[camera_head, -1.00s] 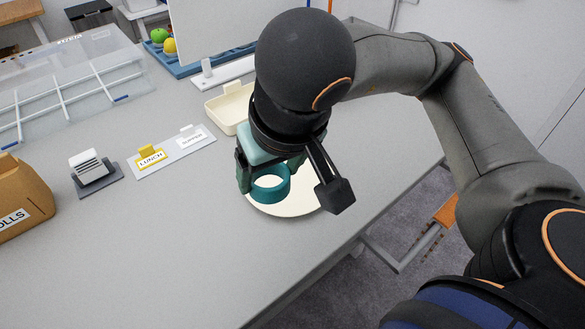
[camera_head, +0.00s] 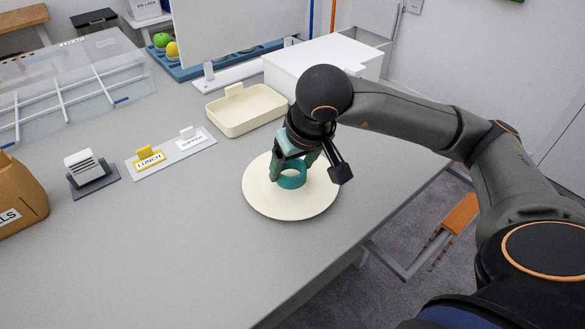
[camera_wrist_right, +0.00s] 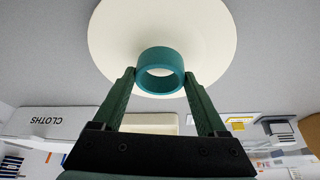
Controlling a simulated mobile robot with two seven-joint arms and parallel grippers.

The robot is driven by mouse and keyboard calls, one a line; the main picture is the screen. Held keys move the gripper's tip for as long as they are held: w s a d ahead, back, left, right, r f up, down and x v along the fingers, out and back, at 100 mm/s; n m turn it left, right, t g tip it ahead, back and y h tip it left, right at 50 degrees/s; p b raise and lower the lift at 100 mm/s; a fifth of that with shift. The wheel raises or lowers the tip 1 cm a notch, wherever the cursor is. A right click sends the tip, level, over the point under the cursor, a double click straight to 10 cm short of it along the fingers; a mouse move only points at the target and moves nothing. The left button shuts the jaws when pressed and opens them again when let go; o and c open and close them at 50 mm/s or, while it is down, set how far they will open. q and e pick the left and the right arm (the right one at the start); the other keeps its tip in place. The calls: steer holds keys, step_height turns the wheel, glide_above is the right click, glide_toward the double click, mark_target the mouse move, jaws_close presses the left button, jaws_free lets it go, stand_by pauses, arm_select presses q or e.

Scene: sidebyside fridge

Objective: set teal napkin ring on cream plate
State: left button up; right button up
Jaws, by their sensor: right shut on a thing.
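The teal napkin ring (camera_head: 293,181) is between the fingers of my right gripper (camera_head: 295,166), which is shut on it. In the right wrist view the ring (camera_wrist_right: 160,83) sits between the two green fingertips (camera_wrist_right: 160,77), with its opening showing. The round cream plate (camera_head: 290,208) lies on the grey table directly under the ring; it also shows in the right wrist view (camera_wrist_right: 160,20). The ring is over the plate's middle, at or very near its surface; I cannot tell whether it touches. My left gripper is not in view.
A cream tray (camera_head: 246,127) stands behind the plate, with a white box (camera_head: 310,65) farther back. Label stands (camera_head: 172,153) and a small card holder (camera_head: 90,170) are to the left. A brown bag (camera_head: 18,195) is at far left. The table's right edge is close to the plate.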

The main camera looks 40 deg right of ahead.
steer(key=shift+f, duration=0.35)
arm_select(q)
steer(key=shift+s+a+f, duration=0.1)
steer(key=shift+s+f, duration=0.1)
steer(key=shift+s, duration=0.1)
arm_select(e)
steer(key=shift+f, duration=0.2)
steer(key=o, duration=1.2)
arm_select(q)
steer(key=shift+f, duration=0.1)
arm_select(e)
steer(key=shift+o, duration=0.2)
